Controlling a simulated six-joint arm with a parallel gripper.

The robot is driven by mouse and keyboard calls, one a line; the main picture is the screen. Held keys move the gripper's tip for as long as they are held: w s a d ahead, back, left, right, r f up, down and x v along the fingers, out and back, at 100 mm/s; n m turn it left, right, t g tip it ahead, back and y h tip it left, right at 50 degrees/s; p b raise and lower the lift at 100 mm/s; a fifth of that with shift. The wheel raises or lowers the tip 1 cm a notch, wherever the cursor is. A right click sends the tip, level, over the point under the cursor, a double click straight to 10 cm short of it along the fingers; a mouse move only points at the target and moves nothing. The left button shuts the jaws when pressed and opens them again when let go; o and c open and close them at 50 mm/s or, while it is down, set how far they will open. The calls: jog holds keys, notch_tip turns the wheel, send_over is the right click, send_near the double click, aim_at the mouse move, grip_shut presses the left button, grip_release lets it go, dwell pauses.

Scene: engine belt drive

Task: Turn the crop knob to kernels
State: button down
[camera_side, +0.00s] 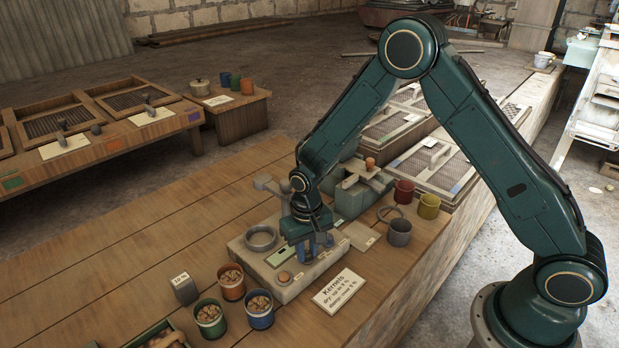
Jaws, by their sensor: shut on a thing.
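A pale grey tester box (318,271) stands on the wooden bench, with a round metal cup (260,238), a greenish display panel (281,257) and a brown round button (284,277) on top. My gripper (312,253) points down over the right part of the box, with its blue fingers shut on the crop knob. The fingers hide the knob, so its pointer and setting cannot be read. A white card (339,290) reading "Kernels" lies in front of the box.
Red (232,282), green (210,319) and blue (260,310) cups of brown pieces stand front left, near a small grey block (184,289). Empty red (403,191), yellow (429,206) and grey (399,232) cups stand right.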

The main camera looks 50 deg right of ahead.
aim_at(307, 253)
jog(key=c, duration=1.3)
grip_release()
jog(key=shift+r, duration=0.2)
notch_tip(307, 253, up, 14)
jog(key=shift+f, duration=0.25)
jog(key=s+d+r+n+t, duration=0.1)
jog(key=s+d+r+t, duration=0.25)
jog(key=s+r, duration=0.85)
jog(key=s+d+r, duration=0.1)
jog(key=s, duration=0.3)
jog(key=s+d+r+n+t, duration=0.1)
jog(key=s+r, duration=0.1)
jog(key=s, duration=0.3)
jog(key=s+d+r+n+t, duration=0.1)
jog(key=s, duration=0.3)
jog(key=shift+s+d+r, duration=0.25)
jog(key=shift+s+r, duration=0.05)
jog(key=shift+s, duration=0.1)
